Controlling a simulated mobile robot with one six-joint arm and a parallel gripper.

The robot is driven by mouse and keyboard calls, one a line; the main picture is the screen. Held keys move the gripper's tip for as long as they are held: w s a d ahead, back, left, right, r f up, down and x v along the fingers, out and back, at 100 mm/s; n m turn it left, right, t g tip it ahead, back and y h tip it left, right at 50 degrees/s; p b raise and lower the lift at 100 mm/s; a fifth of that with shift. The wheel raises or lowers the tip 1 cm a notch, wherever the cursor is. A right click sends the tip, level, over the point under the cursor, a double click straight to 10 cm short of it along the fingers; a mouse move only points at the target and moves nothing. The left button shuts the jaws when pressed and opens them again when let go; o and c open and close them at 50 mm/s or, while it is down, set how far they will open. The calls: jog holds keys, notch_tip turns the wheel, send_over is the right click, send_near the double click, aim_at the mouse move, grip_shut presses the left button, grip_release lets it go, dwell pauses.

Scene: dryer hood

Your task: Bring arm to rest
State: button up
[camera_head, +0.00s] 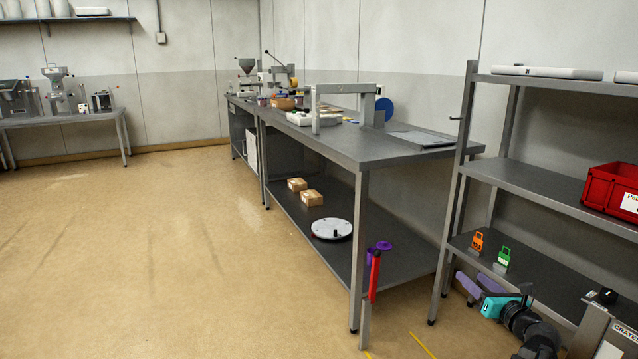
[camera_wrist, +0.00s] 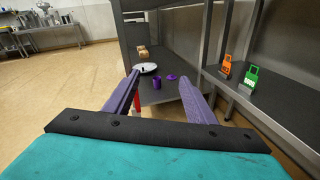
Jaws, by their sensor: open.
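My gripper (camera_head: 471,278) shows at the lower right of the head view, with purple fingers on a teal body. It is in front of the shelf rack, at about the height of its lower shelf. In the wrist view my gripper (camera_wrist: 159,76) has its two fingers spread apart with nothing between them. My arm (camera_head: 525,325) runs from the gripper down to the bottom right corner. The fingers point toward the workbench's lower shelf, where a purple cup (camera_wrist: 157,83) and a purple lid (camera_wrist: 171,77) show beyond them.
The workbench (camera_head: 375,150) carries a grey frame on top; boxes (camera_head: 311,198) and a round white disc (camera_head: 332,229) lie below. A red bar (camera_head: 374,277) stands at its near corner. The rack holds orange (camera_head: 477,242) and green (camera_head: 503,258) tags and a red bin (camera_head: 612,189). The left floor is clear.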

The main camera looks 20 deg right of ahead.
jog(key=w+a+f+m+y+p, duration=0.1)
jog(key=w+a+f+m+p, duration=0.1)
jog(key=w+a+p, duration=0.5)
jog(key=w+a+f+m+y+p, duration=0.1)
jog(key=w+a+f+p, duration=0.1)
jog(key=w+a, duration=0.95)
jog(key=s+a+f+m+g+p, duration=0.15)
jog(key=a+f+m+p, duration=0.3)
jog(key=a, duration=0.45)
jog(key=a+f+m+g+p, duration=0.25)
jog(key=a+f+p, duration=0.2)
jog(key=a, duration=0.45)
jog(key=s+a+f+m+g+h+p, duration=0.1)
jog(key=s+a+f+m+g+p, duration=0.3)
jog(key=s+f, duration=0.4)
jog(key=s+a+f+m+g+p, duration=0.1)
jog(key=s+a+f+m+g, duration=0.3)
jog(key=s+a+f+m, duration=0.45)
jog(key=s+a+m+g+y, duration=0.2)
jog(key=s+m+g, duration=0.7)
jog(key=s, duration=1.5)
jog(key=shift+s+a+r+g, duration=0.15)
jog(key=shift+a+r+g, duration=0.3)
jog(key=shift+a, duration=0.55)
